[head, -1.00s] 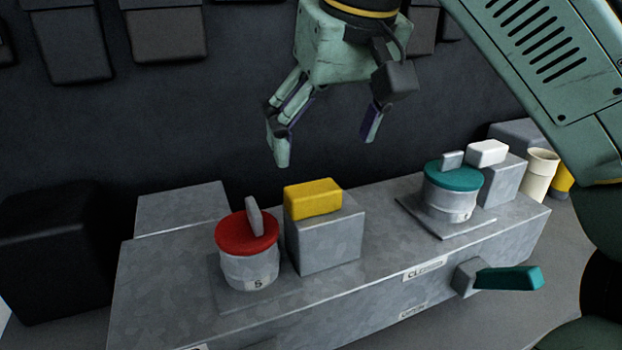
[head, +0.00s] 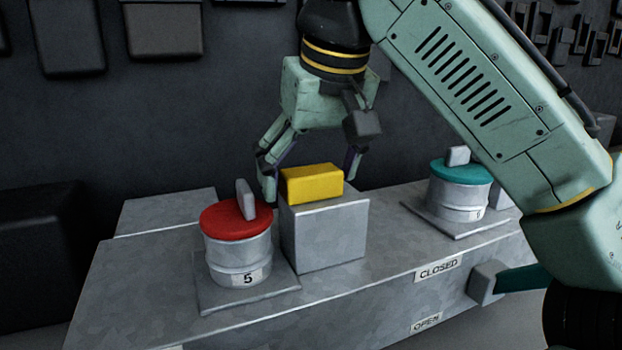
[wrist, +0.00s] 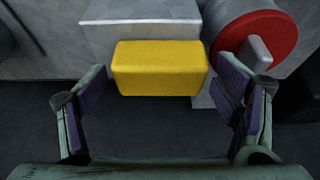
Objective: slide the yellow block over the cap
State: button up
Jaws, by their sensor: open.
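The yellow block (head: 312,184) lies on top of a grey metal box (head: 325,235), beside the red cap (head: 236,219). The red cap has a grey upright tab and sits on a short grey cylinder marked 5. In the wrist view the yellow block (wrist: 160,68) lies ahead of and between the open fingers, apart from both. The red cap (wrist: 255,45) is just beyond the right finger there.
A teal cap (head: 460,170) on another cylinder stands at the right, partly behind my arm. A lever with a teal handle (head: 522,279) sticks out from the front of the metal bench (head: 385,243), near CLOSED and OPEN labels. A dark wall rises behind.

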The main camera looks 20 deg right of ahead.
jog(key=c, duration=1.7)
